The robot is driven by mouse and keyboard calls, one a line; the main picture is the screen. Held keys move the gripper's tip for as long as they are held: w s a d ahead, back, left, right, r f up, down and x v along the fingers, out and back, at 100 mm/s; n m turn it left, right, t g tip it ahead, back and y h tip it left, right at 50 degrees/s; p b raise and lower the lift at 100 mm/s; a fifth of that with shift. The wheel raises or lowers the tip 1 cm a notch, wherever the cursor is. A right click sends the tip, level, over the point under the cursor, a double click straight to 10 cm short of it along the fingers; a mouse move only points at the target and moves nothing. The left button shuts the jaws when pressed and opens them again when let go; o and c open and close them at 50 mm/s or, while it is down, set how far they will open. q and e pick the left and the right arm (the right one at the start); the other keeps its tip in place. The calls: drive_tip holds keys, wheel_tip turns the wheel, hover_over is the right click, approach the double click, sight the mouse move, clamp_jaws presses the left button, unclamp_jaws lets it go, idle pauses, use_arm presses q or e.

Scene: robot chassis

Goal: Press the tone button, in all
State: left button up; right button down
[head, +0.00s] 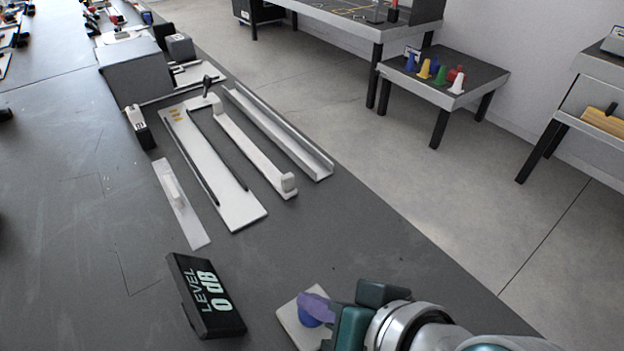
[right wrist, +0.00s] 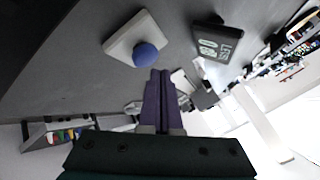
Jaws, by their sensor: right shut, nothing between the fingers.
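The tone button is a blue dome (head: 309,318) on a white square plate (head: 290,318), on the dark bench near the bottom of the head view. In the right wrist view the blue dome (right wrist: 146,54) and white plate (right wrist: 124,40) are fully visible. My right gripper (head: 316,304) has purple fingers, shut and empty. In the head view they partly cover the dome. In the right wrist view the fingertips (right wrist: 160,73) are just beside the dome; I cannot tell whether they touch. My left gripper is not in view.
A white slider plate (head: 181,205), a long white panel with dark slots (head: 240,210) and a grey channel (head: 290,140) lie farther up the bench. A grey box (head: 150,80) stands behind them. Bare bench lies left of the display. Coloured cones stand on a side table (head: 480,75).

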drive_tip(key=shift+f, duration=0.1)
idle(0.3)
drive_tip(key=shift+f, duration=0.35)
drive_tip(key=shift+f+b, duration=0.1)
drive_tip(key=shift+b, duration=0.2)
